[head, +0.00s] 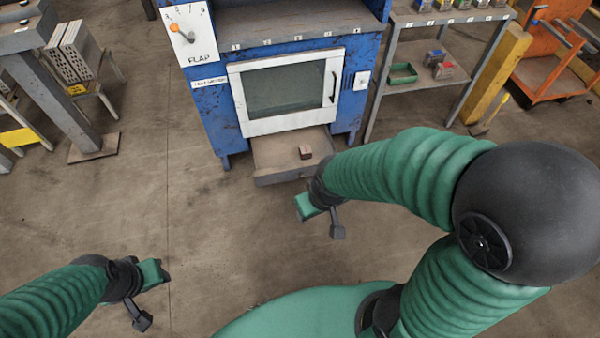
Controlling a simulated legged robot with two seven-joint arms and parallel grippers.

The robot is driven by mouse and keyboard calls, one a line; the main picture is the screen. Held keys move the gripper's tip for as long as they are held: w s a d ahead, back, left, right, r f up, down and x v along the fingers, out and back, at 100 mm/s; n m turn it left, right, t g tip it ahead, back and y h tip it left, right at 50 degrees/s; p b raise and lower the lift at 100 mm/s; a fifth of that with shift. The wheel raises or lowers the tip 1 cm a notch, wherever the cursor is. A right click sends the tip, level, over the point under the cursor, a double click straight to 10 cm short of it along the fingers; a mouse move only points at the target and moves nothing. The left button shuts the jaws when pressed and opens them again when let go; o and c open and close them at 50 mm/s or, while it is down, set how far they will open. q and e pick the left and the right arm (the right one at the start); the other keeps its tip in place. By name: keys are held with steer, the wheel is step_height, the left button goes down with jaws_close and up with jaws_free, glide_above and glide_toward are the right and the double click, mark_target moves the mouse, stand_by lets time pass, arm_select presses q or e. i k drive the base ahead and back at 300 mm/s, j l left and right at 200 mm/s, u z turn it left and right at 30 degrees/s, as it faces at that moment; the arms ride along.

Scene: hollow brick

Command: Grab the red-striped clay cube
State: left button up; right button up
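A small reddish-brown cube (305,152) lies on the low pull-out tray (275,178) under the blue machine; any stripe on it is too small to make out. A grey block with a red top (444,70) sits on the lower shelf at the right, beside another grey block (434,57). My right gripper (321,219) is open and empty, in front of the tray and nearer to me than the small cube. My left gripper (150,296) is open and empty over the floor at the lower left, far from the cubes.
The blue machine (208,120) has a closed white-framed window door (290,122) above the tray and a FLAP dial (188,32). A shelf table (425,18) at the right holds several small blocks and a green bin (403,73). The floor (120,200) before the machine is clear.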

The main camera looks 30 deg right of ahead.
mark_target(305, 151)
steer(key=i+l, duration=0.6)
steer(key=i+l+u, duration=0.1)
steer(key=i+l, duration=0.45)
steer(key=l, duration=0.2)
steer(key=i+l, duration=0.55)
steer(key=l, duration=0.2)
